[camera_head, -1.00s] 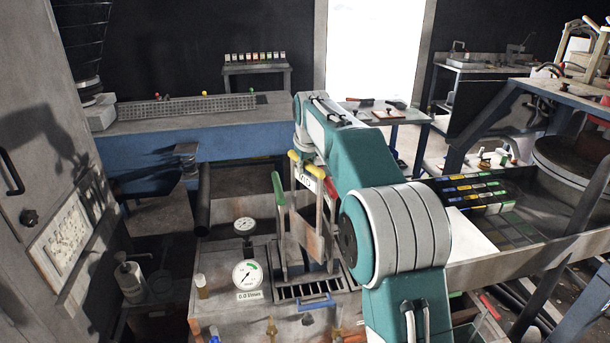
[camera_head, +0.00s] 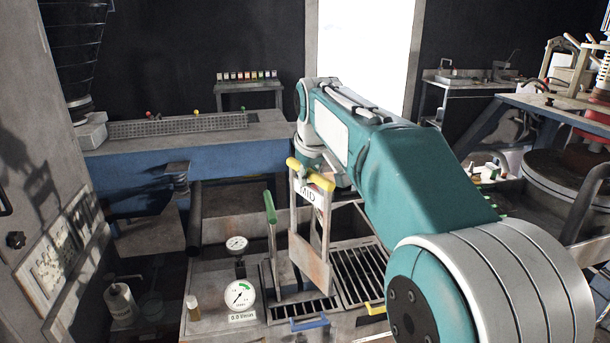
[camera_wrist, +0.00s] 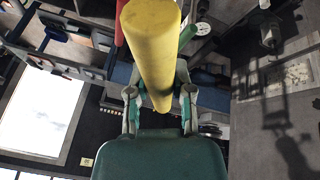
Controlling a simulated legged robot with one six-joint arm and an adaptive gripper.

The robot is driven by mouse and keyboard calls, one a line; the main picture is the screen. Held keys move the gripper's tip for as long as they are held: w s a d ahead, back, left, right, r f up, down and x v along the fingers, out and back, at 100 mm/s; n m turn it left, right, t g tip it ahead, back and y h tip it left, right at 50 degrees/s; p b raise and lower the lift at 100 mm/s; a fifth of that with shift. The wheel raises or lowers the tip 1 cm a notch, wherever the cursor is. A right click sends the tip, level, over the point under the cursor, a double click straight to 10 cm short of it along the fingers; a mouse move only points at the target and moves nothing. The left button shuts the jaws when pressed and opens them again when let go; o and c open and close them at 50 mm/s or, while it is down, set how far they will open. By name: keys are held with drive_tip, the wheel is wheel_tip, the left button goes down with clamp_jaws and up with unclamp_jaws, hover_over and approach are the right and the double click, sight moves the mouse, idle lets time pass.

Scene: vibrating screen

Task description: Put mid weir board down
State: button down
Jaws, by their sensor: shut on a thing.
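The mid weir board (camera_head: 308,262) is a grey, rust-stained plate in an open frame, with a white "MID" label and a yellow handle (camera_head: 316,175). It hangs nearly upright over the grates; I cannot tell whether its lower edge touches. My gripper (camera_head: 318,168) is shut on the yellow handle, partly hidden behind it. In the wrist view the handle (camera_wrist: 150,45) lies between the fingers of my gripper (camera_wrist: 160,100). A green-handled board (camera_head: 271,235) stands to the left. A slotted grate (camera_head: 295,312) with a blue handle lies below; another grate (camera_head: 362,272) lies right.
A pressure gauge (camera_head: 240,294) and a smaller gauge (camera_head: 237,244) stand left of the grates. A small bottle (camera_head: 193,307) is further left. A long blue bench (camera_head: 195,145) runs behind. My arm covers much of the right side.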

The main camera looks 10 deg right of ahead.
drive_tip(key=shift+s+r, duration=0.25)
drive_tip(key=shift+s, duration=0.3)
drive_tip(key=w+f+m+h, duration=0.2)
drive_tip(key=w+f+m, duration=0.2)
drive_tip(key=w+f, duration=1.3)
drive_tip(key=shift+f+m, duration=0.2)
drive_tip(key=shift+m, duration=0.1)
drive_tip(key=c, duration=0.5)
unclamp_jaws()
drive_tip(key=shift+f, duration=0.15)
